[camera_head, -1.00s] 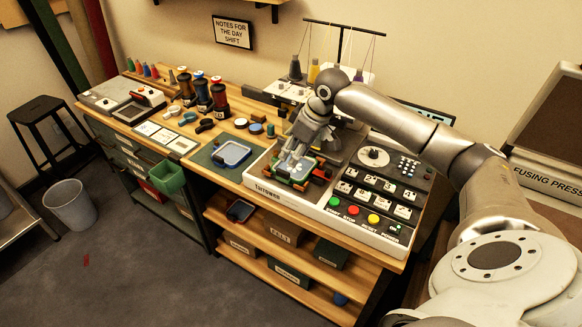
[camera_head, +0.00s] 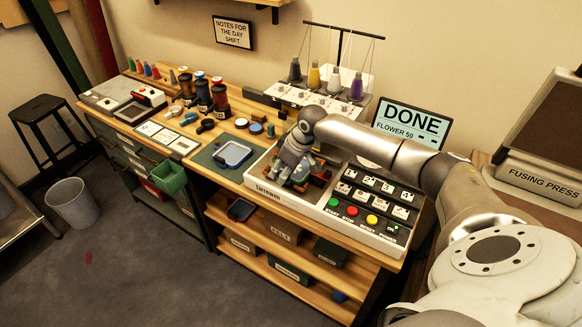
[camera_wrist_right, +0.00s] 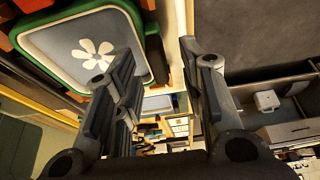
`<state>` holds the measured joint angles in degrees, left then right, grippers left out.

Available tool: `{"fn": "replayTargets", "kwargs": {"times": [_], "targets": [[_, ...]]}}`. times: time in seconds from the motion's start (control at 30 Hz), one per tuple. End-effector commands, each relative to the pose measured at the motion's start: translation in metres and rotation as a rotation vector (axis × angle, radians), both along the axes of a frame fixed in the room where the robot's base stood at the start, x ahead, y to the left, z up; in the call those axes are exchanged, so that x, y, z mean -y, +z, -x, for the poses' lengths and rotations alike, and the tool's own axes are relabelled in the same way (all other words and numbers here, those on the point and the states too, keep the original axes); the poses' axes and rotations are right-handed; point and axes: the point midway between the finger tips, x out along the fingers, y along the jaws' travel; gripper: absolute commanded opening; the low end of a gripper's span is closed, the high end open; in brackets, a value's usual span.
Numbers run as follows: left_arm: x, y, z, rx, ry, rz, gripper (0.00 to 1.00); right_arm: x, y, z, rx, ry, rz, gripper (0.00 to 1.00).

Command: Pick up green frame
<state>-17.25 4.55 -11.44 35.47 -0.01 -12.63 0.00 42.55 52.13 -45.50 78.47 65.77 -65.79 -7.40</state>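The green frame (camera_wrist_right: 50,72) shows at the upper left of the right wrist view. It holds grey cloth with a white flower on it. In the head view it lies on the embroidery machine (camera_head: 338,214) and is mostly hidden by my right gripper (camera_head: 291,170). In the wrist view the two fingers of my right gripper (camera_wrist_right: 157,65) are apart with nothing between them. One finger overlaps the green frame in the picture; I cannot tell if they touch. My left gripper is not in view.
A blue frame (camera_head: 233,155) lies on a green mat left of the machine. Thread spools (camera_head: 203,95) stand farther left. A green bin (camera_head: 168,177) hangs at the table's front.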

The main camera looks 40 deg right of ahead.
Motion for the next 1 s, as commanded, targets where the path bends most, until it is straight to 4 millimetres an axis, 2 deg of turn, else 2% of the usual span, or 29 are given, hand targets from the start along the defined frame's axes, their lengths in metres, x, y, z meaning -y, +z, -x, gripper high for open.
{"fn": "replayTargets", "kwargs": {"times": [0.23,0.5,0.53,0.87,1.0], "targets": [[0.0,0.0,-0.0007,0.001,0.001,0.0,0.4,0.0001,-0.0016,-0.0004,0.001,0.001,0.001,0.36],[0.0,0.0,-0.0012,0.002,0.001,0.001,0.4,0.0001,-0.0014,-0.0004,0.0,0.0,0.001,0.01],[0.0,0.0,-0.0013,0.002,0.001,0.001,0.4,0.0001,-0.0013,-0.0004,0.0,0.0,0.001,0.0],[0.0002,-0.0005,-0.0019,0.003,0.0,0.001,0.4,0.0001,-0.0002,-0.0007,0.001,0.0,0.0,0.0],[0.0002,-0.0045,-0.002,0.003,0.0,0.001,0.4,0.0003,0.0063,-0.0011,0.002,0.0,0.0,0.0]]}}
